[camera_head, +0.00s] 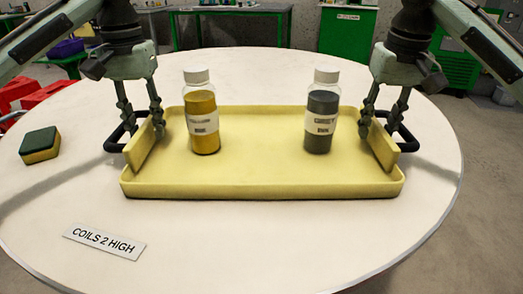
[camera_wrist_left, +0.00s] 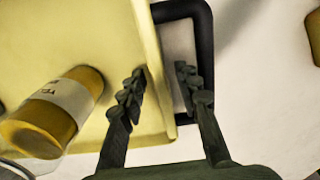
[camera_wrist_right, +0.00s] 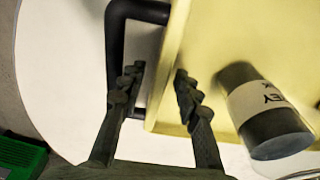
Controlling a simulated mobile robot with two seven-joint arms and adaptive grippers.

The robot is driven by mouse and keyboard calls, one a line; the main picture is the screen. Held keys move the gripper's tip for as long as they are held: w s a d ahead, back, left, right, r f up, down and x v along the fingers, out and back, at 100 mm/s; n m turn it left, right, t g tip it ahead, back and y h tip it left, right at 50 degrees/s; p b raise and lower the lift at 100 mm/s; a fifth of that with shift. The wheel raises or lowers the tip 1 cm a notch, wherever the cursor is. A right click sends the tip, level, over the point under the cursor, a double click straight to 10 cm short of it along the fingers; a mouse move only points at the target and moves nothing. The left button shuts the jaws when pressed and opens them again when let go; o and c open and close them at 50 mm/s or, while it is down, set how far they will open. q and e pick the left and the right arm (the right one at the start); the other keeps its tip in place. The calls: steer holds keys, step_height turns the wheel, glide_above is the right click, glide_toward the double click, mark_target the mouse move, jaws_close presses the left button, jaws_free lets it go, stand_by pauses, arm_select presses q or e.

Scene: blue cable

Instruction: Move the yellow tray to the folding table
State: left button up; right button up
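The yellow tray (camera_head: 260,175) lies on a round white table (camera_head: 300,240). It has a black handle at its left end (camera_head: 113,144) and at its right end (camera_head: 410,143). A bottle with yellow contents (camera_head: 204,120) and a bottle with dark grey contents (camera_head: 321,120) stand upright in it. My left gripper (camera_head: 142,128) is open at the left end, its fingers apart on either side of the end wall (camera_wrist_left: 154,75). My right gripper (camera_head: 382,128) is open likewise at the right end wall (camera_wrist_right: 170,80). Finger contact cannot be told.
A green and yellow sponge (camera_head: 40,146) lies left of the tray. A label reading "COILS 2 HIGH" (camera_head: 104,242) lies at the table's front left. Red boxes (camera_head: 25,95) are at the far left. A green-framed table (camera_head: 230,25) stands behind, beside a green cabinet (camera_head: 347,30).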

steer(key=shift+r, duration=0.6)
arm_select(q)
step_height(320, 180, up, 11)
steer(key=shift+r, duration=0.2)
arm_select(e)
step_height(320, 180, up, 11)
steer(key=s, duration=0.1)
steer(key=shift+s, duration=0.4)
steer(key=shift+f, duration=0.15)
